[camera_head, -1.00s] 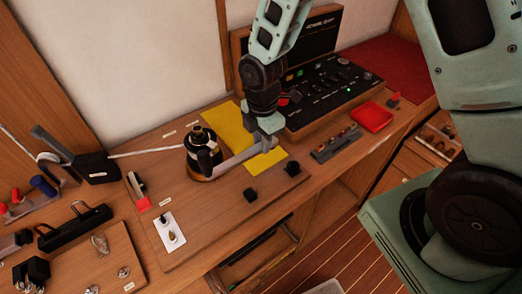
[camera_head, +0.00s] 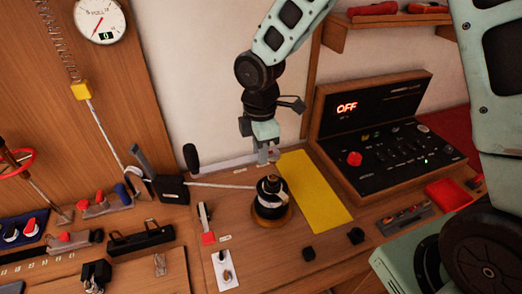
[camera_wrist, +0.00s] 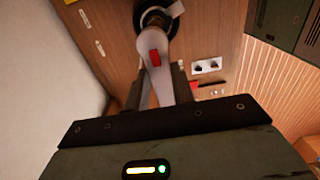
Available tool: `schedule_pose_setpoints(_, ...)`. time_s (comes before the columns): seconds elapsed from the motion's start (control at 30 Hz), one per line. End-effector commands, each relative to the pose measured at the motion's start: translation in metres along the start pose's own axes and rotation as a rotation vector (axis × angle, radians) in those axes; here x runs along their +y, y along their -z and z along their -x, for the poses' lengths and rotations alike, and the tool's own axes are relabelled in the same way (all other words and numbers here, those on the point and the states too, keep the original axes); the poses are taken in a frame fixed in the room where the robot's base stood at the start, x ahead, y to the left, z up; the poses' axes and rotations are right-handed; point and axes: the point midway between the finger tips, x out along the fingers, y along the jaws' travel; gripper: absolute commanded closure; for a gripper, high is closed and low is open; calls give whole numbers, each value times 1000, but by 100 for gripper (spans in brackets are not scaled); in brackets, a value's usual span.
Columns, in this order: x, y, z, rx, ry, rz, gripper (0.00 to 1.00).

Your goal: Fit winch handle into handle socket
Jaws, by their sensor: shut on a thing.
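The winch (camera_head: 270,203), a dark drum on a wooden ring base, stands on the bench with a white line running left from it. My gripper (camera_head: 266,157) is above it in the head view, shut on the grey winch handle. In the wrist view the handle (camera_wrist: 163,78) lies between my fingers (camera_wrist: 160,92), a red piece on it, its end overlapping the winch (camera_wrist: 153,18). A black upright grip (camera_head: 191,157) left of my gripper appears to be the handle's grip. The socket in the winch top is too small to make out, and whether the handle touches it is unclear.
A yellow sheet (camera_head: 312,190) lies right of the winch, before a control console (camera_head: 390,140) reading OFF. A black box (camera_head: 170,190) with a lever is left.

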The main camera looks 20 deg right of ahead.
Motion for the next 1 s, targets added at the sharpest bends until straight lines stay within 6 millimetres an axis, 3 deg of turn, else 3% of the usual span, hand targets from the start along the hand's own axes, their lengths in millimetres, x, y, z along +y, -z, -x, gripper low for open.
schedule_pose_setpoints(0.5,0,0,-47,0,1,1,100)
schedule_pose_setpoints(1.0,0,0,-50,1,0,0,100)
